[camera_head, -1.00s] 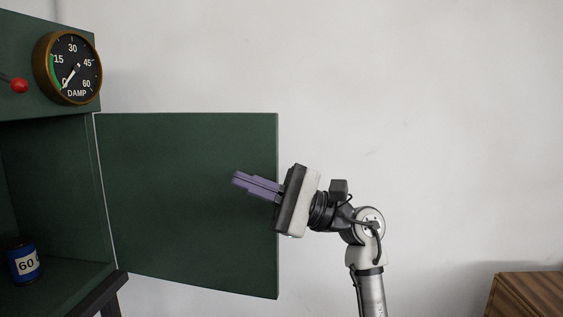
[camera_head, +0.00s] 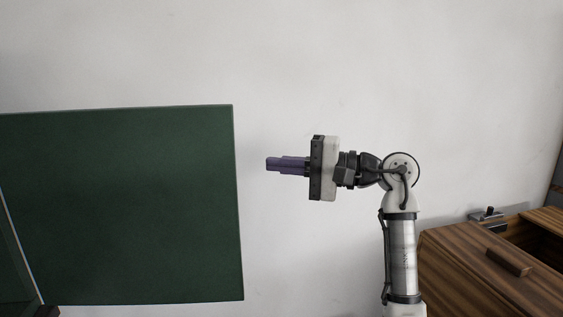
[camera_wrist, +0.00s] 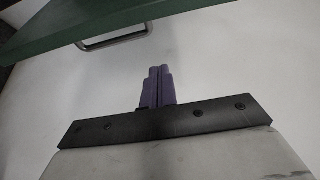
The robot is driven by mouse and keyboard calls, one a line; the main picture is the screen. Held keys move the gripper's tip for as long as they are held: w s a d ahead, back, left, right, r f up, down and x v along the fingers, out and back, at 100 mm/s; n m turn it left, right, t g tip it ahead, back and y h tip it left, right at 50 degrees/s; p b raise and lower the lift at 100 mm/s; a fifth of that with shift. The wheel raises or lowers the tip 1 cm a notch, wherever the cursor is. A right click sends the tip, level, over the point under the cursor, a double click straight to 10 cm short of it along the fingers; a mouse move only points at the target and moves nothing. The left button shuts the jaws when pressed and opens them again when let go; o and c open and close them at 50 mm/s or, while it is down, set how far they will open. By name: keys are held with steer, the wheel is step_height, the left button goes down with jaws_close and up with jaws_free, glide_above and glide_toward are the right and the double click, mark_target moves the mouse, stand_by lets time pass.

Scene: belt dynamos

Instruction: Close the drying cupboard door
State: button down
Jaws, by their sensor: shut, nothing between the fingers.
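The drying cupboard door (camera_head: 120,205) is a flat dark green panel standing wide open at the left of the head view. Its hinge side is at the lower left, by a sliver of the cupboard body (camera_head: 12,262); most of the cupboard is out of view. My gripper (camera_head: 268,164) has purple fingers, shut and empty, pointing left, to the right of the door's free edge in the picture with wall showing between. In the wrist view the shut fingers (camera_wrist: 160,72) point towards the green door (camera_wrist: 110,22), which has a metal bar handle (camera_wrist: 118,40).
A brown wooden cabinet (camera_head: 470,270) with a dark handle block stands at the lower right, with a small metal device (camera_head: 487,214) on or behind it. A plain pale wall (camera_head: 330,60) fills the background. The space above my arm looks clear.

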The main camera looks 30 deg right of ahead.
steer(key=a+p, duration=0.2)
steer(key=a, duration=0.4)
steer(key=shift+w+a+p, duration=0.25)
steer(key=shift+w+p, duration=0.1)
steer(key=shift+p, duration=0.05)
